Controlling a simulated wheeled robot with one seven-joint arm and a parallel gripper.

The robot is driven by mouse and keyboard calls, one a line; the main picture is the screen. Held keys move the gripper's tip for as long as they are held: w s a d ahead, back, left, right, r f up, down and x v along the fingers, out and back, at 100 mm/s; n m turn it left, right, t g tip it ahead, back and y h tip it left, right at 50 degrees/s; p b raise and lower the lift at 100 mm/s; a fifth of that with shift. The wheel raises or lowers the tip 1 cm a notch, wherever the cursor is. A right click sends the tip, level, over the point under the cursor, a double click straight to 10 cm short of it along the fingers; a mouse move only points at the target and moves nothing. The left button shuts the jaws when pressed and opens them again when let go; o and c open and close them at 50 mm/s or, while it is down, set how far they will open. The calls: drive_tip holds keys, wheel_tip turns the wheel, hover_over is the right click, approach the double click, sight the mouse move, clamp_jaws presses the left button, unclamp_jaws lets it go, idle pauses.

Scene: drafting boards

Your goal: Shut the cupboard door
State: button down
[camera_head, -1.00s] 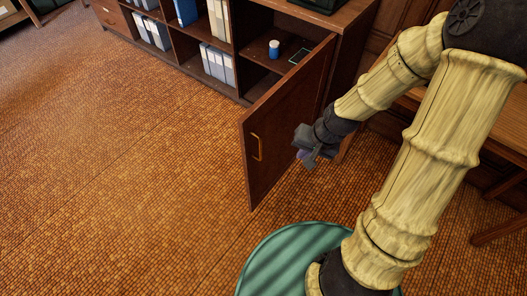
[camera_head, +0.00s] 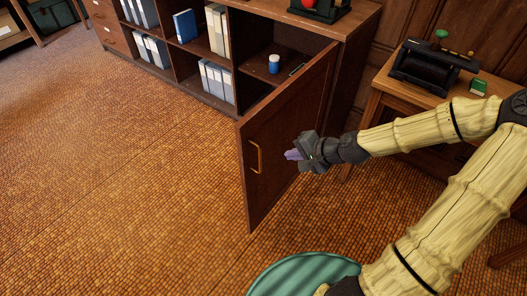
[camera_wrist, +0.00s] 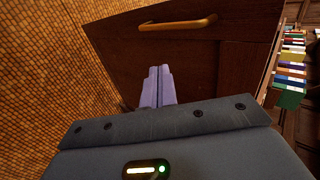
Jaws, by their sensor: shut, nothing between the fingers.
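The cupboard door (camera_head: 283,140) is dark wood and stands wide open, swung out from the cupboard (camera_head: 345,75). Its brass handle (camera_head: 255,158) is on the face towards me, near the free edge. My gripper (camera_head: 290,155) is shut and empty, in front of the door's face and to the right of the handle. In the wrist view the shut fingers (camera_wrist: 157,86) point at the door (camera_wrist: 205,58), with the handle (camera_wrist: 178,23) beyond them. I cannot tell whether the fingertips touch the door.
Inside the open compartment are a blue and white jar (camera_head: 274,64) and a dark flat item (camera_head: 298,69). Binders (camera_head: 217,82) fill neighbouring shelves. A side table (camera_head: 440,92) with a black machine (camera_head: 432,66) stands right. The floor left of the door is clear.

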sight(256, 152)
drive_tip(key=shift+w+a+r+b+x, duration=0.3)
drive_tip(key=shift+b+x, duration=0.2)
drive_tip(key=shift+x, duration=1.6)
drive_tip(key=shift+w+a+r+b+x, duration=0.15)
drive_tip(key=shift+r+b+x, duration=0.35)
drive_tip(key=shift+x, duration=1.55)
drive_tip(key=shift+w+a+r+b+x, duration=0.25)
drive_tip(key=shift+b+x, duration=0.3)
drive_tip(key=shift+x, duration=1.55)
drive_tip(key=shift+a, duration=0.15)
